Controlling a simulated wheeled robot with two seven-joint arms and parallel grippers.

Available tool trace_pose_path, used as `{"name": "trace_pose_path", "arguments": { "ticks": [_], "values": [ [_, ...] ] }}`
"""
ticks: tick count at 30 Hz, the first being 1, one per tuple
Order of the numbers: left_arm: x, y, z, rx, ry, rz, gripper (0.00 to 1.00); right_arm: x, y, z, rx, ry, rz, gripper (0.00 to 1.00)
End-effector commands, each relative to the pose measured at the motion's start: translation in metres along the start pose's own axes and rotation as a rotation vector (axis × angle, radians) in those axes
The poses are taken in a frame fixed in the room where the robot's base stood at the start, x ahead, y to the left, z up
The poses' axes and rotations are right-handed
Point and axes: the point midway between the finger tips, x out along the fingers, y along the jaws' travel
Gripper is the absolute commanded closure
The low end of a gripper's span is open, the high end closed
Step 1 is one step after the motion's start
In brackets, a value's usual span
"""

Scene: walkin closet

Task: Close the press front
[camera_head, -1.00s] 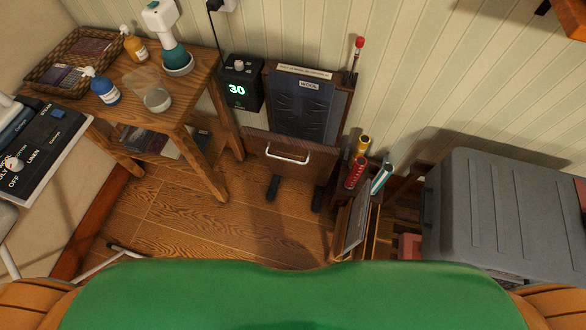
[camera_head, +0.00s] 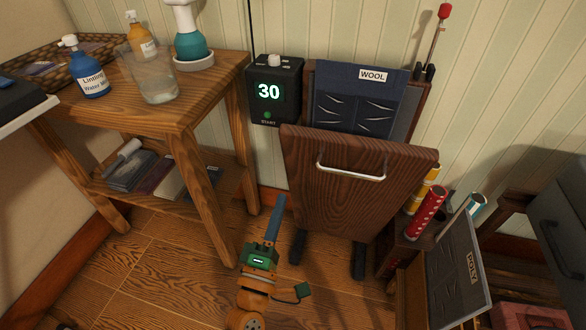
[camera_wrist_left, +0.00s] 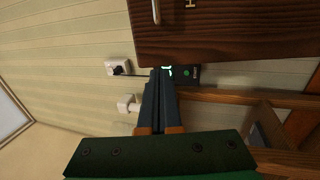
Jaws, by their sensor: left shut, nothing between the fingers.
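The press front (camera_head: 350,205) is a dark brown wooden panel with a pale metal bar handle (camera_head: 350,172). It leans out from the press, tilted open, with the dark blue pad labelled WOOL (camera_head: 358,98) visible behind its top edge. My left gripper (camera_head: 282,200) is low, at the left side of the front, pointing up with its blue-grey fingers together and empty. In the left wrist view the fingers (camera_wrist_left: 161,74) reach close to the edge of the wooden front (camera_wrist_left: 225,40); I cannot tell if they touch. My right gripper is out of view.
A black timer box (camera_head: 276,90) reading 30 is on the wall left of the press. A wooden table (camera_head: 200,95) with bottles stands at left. A rack with a POLY board (camera_head: 462,265) and coloured tubes stands close at right. Floor is open at lower left.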

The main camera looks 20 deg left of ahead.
Motion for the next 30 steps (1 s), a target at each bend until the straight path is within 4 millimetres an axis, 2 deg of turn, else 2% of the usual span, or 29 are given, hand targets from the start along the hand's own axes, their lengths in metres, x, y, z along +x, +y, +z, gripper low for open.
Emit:
{"name": "trace_pose_path", "arguments": {
  "ticks": [1,9,15,20,30],
  "values": [
    [0.012,0.002,0.000,0.001,0.002,0.004,1.00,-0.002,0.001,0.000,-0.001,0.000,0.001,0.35],
    [0.071,0.001,0.000,0.003,0.000,0.002,1.00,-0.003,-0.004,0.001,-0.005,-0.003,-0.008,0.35],
    [0.102,0.000,0.001,0.005,-0.001,0.000,1.00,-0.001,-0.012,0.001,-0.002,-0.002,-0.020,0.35],
    [0.112,0.000,0.000,0.005,-0.002,-0.001,1.00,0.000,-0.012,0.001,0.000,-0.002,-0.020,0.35],
    [0.113,0.000,0.000,0.006,-0.002,-0.002,1.00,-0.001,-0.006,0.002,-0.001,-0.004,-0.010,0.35]
  ]
}}
